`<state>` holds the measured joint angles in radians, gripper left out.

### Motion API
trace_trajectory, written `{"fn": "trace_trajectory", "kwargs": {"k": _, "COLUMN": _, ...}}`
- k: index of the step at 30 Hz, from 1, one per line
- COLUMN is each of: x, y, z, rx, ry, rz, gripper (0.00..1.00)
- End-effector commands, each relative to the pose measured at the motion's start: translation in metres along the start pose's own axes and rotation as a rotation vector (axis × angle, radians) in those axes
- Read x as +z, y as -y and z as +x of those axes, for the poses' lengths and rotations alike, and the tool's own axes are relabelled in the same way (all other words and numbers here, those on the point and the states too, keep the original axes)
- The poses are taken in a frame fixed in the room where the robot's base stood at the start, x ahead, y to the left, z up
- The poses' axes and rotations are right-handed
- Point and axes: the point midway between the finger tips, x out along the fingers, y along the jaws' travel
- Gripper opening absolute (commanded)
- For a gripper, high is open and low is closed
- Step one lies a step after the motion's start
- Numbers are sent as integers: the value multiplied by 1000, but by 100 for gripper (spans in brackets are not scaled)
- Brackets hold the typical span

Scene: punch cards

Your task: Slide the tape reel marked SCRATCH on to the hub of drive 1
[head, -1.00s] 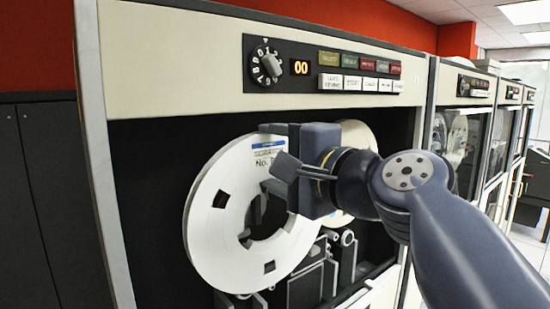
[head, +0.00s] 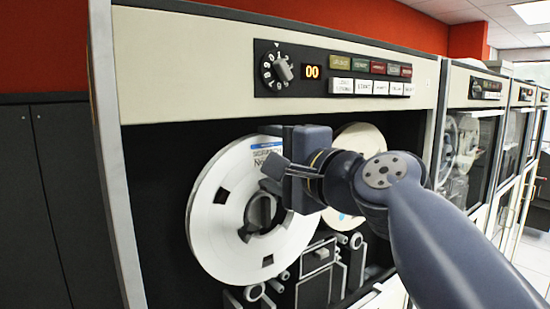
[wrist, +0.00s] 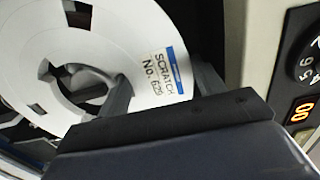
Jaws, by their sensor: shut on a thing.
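The white tape reel (head: 212,222) is upright in front of the drive's dark bay. Its blue-edged label reads SCRATCH, No. 629 in the wrist view (wrist: 165,70). My gripper (head: 267,160) is shut on the reel's upper right rim beside the label; the wrist view shows one finger (wrist: 118,97) across the reel's face. A dark grey hub (head: 262,213) shows through the reel's central opening, roughly in line with it. Whether the reel is around the hub or still in front of it, I cannot tell. My gripper hides part of the reel's right side.
A second, pale reel (head: 362,140) sits behind my gripper at the right. Tape guides and rollers (head: 320,262) stand below. The number dial (head: 275,70), orange 00 display (head: 312,72) and buttons are above. More drives (head: 470,130) line the right.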

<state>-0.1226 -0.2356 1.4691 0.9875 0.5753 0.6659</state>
Motion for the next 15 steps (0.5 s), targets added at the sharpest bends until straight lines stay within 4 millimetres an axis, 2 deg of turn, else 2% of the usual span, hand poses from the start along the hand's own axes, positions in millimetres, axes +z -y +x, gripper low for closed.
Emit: {"fn": "trace_trajectory", "kwargs": {"k": 15, "x": 0, "y": 2, "z": 17, "rx": -4, "ry": -1, "rz": -1, "gripper": 22}}
